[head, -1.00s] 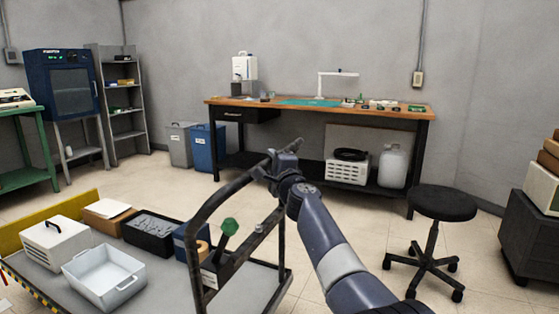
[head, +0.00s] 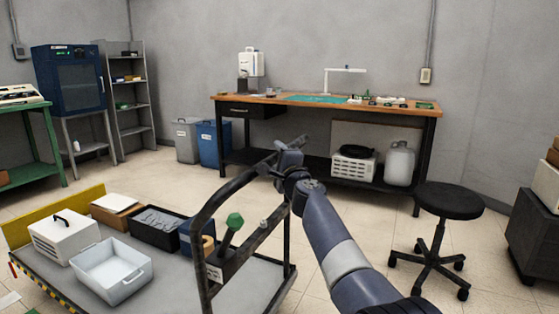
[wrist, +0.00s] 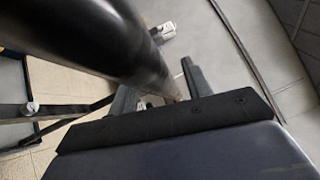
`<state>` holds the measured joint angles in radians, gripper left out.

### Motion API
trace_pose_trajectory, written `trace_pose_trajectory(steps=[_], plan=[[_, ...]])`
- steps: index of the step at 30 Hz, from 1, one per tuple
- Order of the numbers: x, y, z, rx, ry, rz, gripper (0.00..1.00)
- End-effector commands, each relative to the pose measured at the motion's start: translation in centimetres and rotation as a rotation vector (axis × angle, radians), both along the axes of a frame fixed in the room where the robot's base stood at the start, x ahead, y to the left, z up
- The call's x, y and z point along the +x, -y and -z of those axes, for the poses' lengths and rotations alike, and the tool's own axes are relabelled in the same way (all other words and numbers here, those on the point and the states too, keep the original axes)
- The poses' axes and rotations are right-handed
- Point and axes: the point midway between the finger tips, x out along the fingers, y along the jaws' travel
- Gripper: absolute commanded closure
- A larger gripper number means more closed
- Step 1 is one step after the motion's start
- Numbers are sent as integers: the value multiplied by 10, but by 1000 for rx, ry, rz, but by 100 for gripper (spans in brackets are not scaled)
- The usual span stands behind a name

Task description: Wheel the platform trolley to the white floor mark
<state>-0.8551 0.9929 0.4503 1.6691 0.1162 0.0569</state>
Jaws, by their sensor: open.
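The platform trolley (head: 250,292) stands at the lower left, with a grey deck and a dark tubular handle (head: 202,225) at its right end. A white tub (head: 112,272), a white box with a black handle (head: 62,238), a cardboard box (head: 115,212) and a black crate (head: 157,228) are on the deck. My gripper (head: 287,155) is at the top bar of the handle. In the wrist view the dark bar (wrist: 95,40) passes close by the open fingers (wrist: 158,90); I cannot tell whether they touch it. I cannot make out the white floor mark for certain.
A black stool (head: 448,203) stands right of my arm. A workbench (head: 330,97) lines the back wall, with grey and blue bins (head: 208,143) beside it. A dark cabinet (head: 533,235) is at the right edge. Tiled floor between trolley and bench is clear.

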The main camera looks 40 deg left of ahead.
Motion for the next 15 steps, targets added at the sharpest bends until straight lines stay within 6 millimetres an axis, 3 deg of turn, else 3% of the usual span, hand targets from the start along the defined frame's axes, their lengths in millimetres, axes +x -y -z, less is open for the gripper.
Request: trace_pose_trajectory(steps=[15], plan=[[-22, 33, 10, 2, 1, 0, 53]])
